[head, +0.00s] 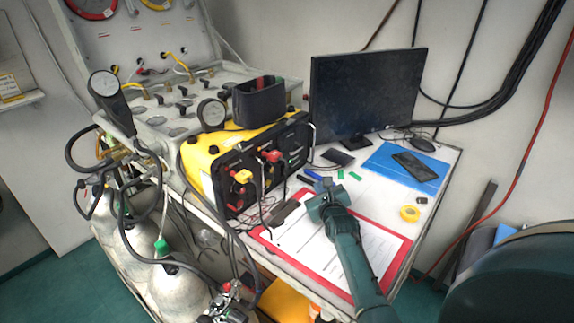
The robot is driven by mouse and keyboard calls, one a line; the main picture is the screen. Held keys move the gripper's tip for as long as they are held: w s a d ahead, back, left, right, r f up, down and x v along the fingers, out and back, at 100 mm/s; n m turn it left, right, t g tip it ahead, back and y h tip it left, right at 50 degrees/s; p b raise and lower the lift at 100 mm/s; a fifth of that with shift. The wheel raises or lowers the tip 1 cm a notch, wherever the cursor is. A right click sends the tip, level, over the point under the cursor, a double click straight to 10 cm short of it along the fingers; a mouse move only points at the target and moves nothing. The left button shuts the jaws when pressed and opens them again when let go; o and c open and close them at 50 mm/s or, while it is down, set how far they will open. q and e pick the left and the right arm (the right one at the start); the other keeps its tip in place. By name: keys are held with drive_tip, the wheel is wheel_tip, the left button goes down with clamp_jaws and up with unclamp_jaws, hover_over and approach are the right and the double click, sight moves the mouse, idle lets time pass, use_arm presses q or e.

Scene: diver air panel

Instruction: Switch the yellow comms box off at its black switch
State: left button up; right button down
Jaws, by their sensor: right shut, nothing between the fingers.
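The yellow comms box (203,158) stands on the bench left of centre in the head view. Its black front panel faces right and carries a yellow connector, a red connector and thin leads. The black switch is too small to make out against the dark panel. My right gripper (322,188) is shut and empty. It shows in front of the panel, to its right, over the upper end of the red clipboard, apart from the box as far as I can tell.
A black pouch (259,101) sits on the box. A monitor (366,92) stands behind. A red clipboard with papers (384,244), blue folder (384,160), phone (415,166) and yellow tape roll (410,213) lie on the bench. Gas cylinders (172,288) and hoses crowd the left.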

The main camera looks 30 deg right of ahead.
sight(285, 170)
use_arm(q)
drive_tip(key=shift+s+f, duration=0.1)
drive_tip(key=shift+s, duration=0.2)
drive_tip(key=shift+f, duration=0.1)
use_arm(e)
drive_tip(key=shift+a, duration=0.1)
